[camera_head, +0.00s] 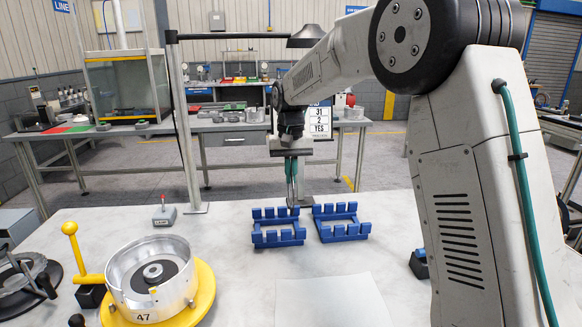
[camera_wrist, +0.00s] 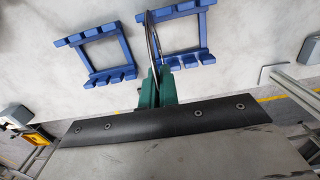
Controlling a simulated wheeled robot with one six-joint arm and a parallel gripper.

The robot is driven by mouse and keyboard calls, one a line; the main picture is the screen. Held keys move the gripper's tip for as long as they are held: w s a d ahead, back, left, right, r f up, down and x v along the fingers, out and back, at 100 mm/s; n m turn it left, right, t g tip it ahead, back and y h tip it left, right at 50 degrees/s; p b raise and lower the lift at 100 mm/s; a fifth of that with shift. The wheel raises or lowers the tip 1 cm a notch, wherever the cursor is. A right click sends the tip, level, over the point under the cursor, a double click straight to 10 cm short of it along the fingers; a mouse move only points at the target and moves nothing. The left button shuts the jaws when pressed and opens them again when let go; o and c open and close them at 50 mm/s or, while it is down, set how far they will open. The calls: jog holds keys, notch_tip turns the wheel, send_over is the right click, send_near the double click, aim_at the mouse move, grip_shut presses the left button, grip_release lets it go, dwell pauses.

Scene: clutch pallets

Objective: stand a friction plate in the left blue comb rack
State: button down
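The left blue comb rack (camera_head: 279,236) and a second blue comb rack (camera_head: 340,229) lie side by side on the pale table. In the wrist view the left rack (camera_wrist: 205,30) shows on the right and the other rack (camera_wrist: 125,48) on the left. My gripper (camera_head: 291,170), with green fingers (camera_wrist: 157,88), points down behind the racks. It is shut on a thin friction plate (camera_wrist: 152,38) seen nearly edge-on. The plate hangs upright near the left rack's inner side, next to the gap between racks. Whether it touches the rack cannot be told.
A silver drum marked 47 (camera_head: 150,280) on a yellow base stands at the front left, beside a yellow-knobbed lever (camera_head: 72,240). A lamp post (camera_head: 185,130) and small switch box (camera_head: 164,216) stand left of the racks. A pale sheet (camera_head: 330,302) lies in front.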

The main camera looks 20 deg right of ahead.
jog(key=shift+f, duration=2.95)
jog(key=c, duration=1.6)
grip_release()
jog(key=shift+r, duration=4)
